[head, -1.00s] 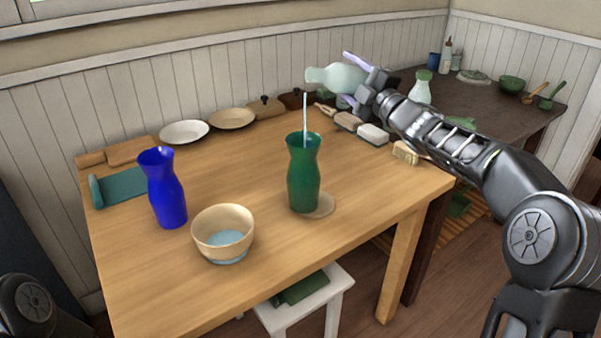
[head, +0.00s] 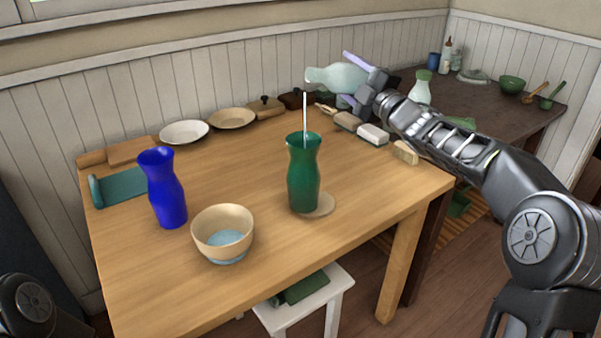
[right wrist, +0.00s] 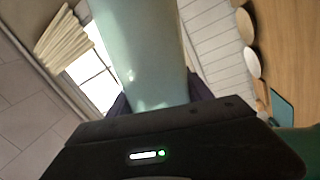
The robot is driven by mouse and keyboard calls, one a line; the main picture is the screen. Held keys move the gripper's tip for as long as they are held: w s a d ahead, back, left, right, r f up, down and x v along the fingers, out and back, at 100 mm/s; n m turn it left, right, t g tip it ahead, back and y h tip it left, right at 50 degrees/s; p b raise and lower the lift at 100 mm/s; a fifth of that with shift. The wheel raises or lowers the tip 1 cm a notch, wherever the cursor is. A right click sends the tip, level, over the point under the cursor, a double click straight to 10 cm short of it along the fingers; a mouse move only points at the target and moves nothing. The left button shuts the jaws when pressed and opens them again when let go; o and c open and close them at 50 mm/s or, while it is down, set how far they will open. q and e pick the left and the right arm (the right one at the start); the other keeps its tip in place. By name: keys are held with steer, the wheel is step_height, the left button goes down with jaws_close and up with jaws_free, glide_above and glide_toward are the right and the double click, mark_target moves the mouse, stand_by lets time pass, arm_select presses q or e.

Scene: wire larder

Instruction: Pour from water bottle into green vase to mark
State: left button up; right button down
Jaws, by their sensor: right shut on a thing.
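The water bottle (head: 333,77) is pale green and lies tilted nearly level above the table, its mouth to the left. My right gripper (head: 358,80) is shut around it. The bottle (right wrist: 143,50) also fills the middle of the right wrist view. A thin pale stream (head: 305,115) falls from the mouth into the green vase (head: 303,180), which stands upright on a round coaster (head: 322,206). The mark and the level inside the vase cannot be made out. My left gripper is not in view.
A blue vase (head: 165,190) and a wooden bowl (head: 222,228) with a light blue base stand to the left on the table. Plates (head: 184,132) and boards line the back edge. Brushes and blocks (head: 373,134) lie at the right edge.

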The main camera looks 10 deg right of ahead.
steer(key=shift+r+n, duration=0.3)
steer(key=shift+r, duration=0.15)
stand_by(3.3)
stand_by(0.6)
steer(key=m, duration=0.1)
steer(key=f+m, duration=0.1)
steer(key=m, duration=0.1)
steer(key=f+m+h, duration=0.1)
steer(key=shift+s+a+m, duration=0.1)
steer(key=shift+a+m, duration=0.15)
steer(key=shift+m, duration=0.15)
steer(key=shift+r+p, duration=0.1)
steer(key=shift+p, duration=0.2)
step_height(320, 180, up, 3)
steer(key=m+p, duration=0.4)
steer(key=p, duration=0.2)
steer(key=shift+r+h, duration=0.2)
steer(key=shift+h, duration=0.2)
steer(key=shift+r+m, duration=0.1)
steer(key=shift+m, duration=0.3)
steer(key=shift+p, duration=0.35)
